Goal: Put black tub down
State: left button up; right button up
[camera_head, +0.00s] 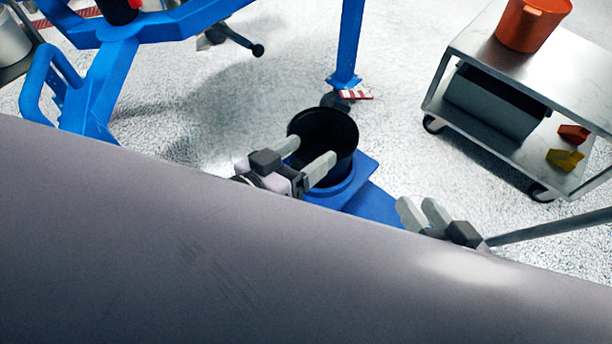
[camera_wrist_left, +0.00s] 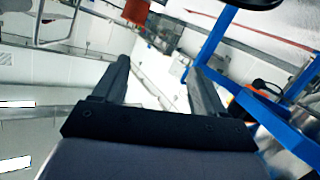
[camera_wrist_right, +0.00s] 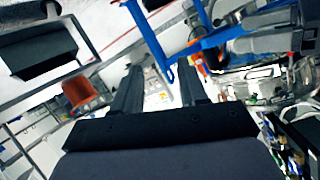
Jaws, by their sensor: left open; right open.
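The black tub (camera_head: 336,128) stands upright on a blue base (camera_head: 368,172) in the middle of the head view. Its dark inside shows and looks empty. My left gripper (camera_head: 302,160) is open at the near left side of the tub, and its fingers overlap the tub's near part in the picture. I cannot tell whether they touch it. In the left wrist view its fingers (camera_wrist_left: 160,85) are apart with nothing between them. My right gripper (camera_head: 420,212) is open and empty, to the right of the blue base. Its spread fingers show in the right wrist view (camera_wrist_right: 160,90). Neither wrist view shows the tub clearly.
A blue frame (camera_head: 100,75) with a leg (camera_head: 348,45) stands behind and to the left. A steel cart (camera_head: 585,75) at the right carries an orange bucket (camera_head: 531,24), with a grey bin (camera_head: 490,103) and small scoops below. A large grey surface fills the foreground. Speckled floor (camera_head: 400,130) is clear between tub and cart.

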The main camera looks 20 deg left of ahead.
pick_arm(q)
jog(key=s+f+g, duration=0.1)
jog(key=s+d+f+g, duration=0.1)
jog(key=s, duration=0.1)
jog(key=shift+s+d+h, duration=0.15)
jog(key=shift+d+h, duration=0.05)
jog(key=shift+h, duration=0.2)
jog(key=shift+r, duration=0.1)
jog(key=s+a+r+y+p, duration=0.1)
jog(key=a+r+p, duration=0.2)
jog(key=p, duration=0.7)
jog(key=s+a+r+g+y+p, duration=0.1)
jog(key=s+a+r+y+p, duration=0.1)
jog(key=a+r+p, duration=0.2)
jog(key=s+a+r+y+p, duration=0.2)
jog(key=r+p, duration=0.6)
jog(key=p, duration=1)
jog(key=shift+a+r+g, duration=0.25)
jog(key=shift+a+g, duration=0.05)
jog(key=shift+a, duration=0.65)
pick_arm(e)
jog(key=s+d+r+h, duration=0.2)
jog(key=d+r, duration=0.3)
jog(key=r, duration=0.2)
jog(key=s+d+r+g+h, duration=0.1)
jog(key=s+d+r+h, duration=0.2)
jog(key=d+r, duration=0.3)
notch_tip(320, 180, up, 2)
jog(key=shift+r, duration=0.2)
